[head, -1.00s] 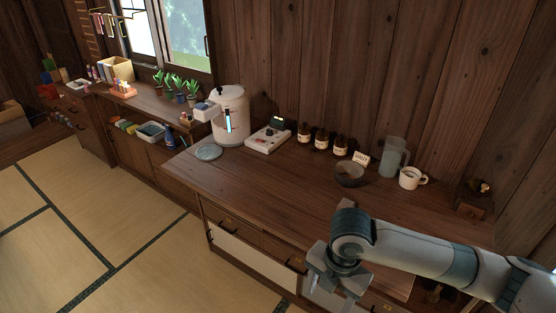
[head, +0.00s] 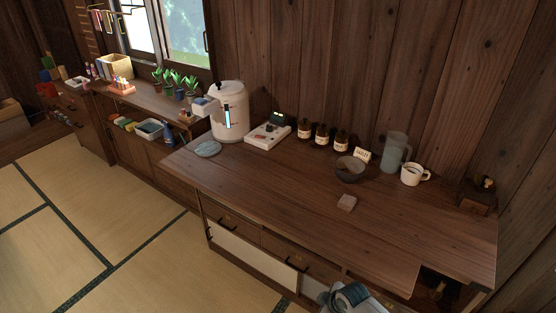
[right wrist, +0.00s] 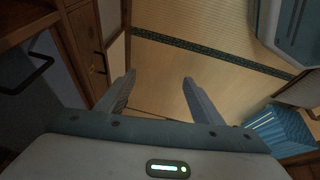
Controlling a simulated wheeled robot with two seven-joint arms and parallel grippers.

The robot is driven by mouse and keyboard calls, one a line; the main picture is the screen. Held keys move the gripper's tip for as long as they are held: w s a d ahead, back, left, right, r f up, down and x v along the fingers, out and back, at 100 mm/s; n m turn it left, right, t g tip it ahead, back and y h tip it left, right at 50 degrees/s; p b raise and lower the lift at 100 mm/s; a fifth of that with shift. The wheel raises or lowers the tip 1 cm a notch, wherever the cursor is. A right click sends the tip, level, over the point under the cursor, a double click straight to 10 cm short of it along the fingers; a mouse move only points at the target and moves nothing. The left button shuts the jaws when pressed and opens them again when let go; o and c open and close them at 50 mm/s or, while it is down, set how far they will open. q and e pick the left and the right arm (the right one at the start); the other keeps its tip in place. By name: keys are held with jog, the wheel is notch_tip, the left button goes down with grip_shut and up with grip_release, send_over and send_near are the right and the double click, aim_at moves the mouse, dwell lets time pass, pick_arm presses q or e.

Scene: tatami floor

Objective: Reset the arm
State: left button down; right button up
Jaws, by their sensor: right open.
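My right arm (head: 352,299) shows only as a small grey and teal part at the bottom edge of the head view, in front of the counter. In the right wrist view my right gripper (right wrist: 158,82) is open, with nothing between its fingers. It points down past the cabinet front toward the tatami floor (right wrist: 185,60). My left gripper is not in view.
A blue ribbed object (right wrist: 280,130) lies low at right in the wrist view.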

jog(key=s+d+f+m+h+b, duration=0.1)
jog(key=s+d+f+m, duration=0.3)
jog(key=s+f, duration=0.6)
jog(key=s+d+f+m+h, duration=0.15)
jog(key=s+d+f, duration=0.35)
jog(key=s+f, duration=0.5)
jog(key=s+d+f+m+g, duration=0.1)
jog(key=s+f, duration=0.2)
jog(key=s, duration=0.6)
jog(key=s+d+f+m, duration=0.1)
jog(key=s+f, duration=0.3)
jog(key=s, duration=0.6)
jog(key=s+d+f+m+g+b, duration=0.1)
jog(key=s+f, duration=0.3)
jog(key=s, duration=0.6)
jog(key=shift+d+m+g+h, duration=0.3)
jog(key=shift+d+m+h, duration=0.05)
jog(key=shift+d+m, duration=0.2)
jog(key=shift+f, duration=0.1)
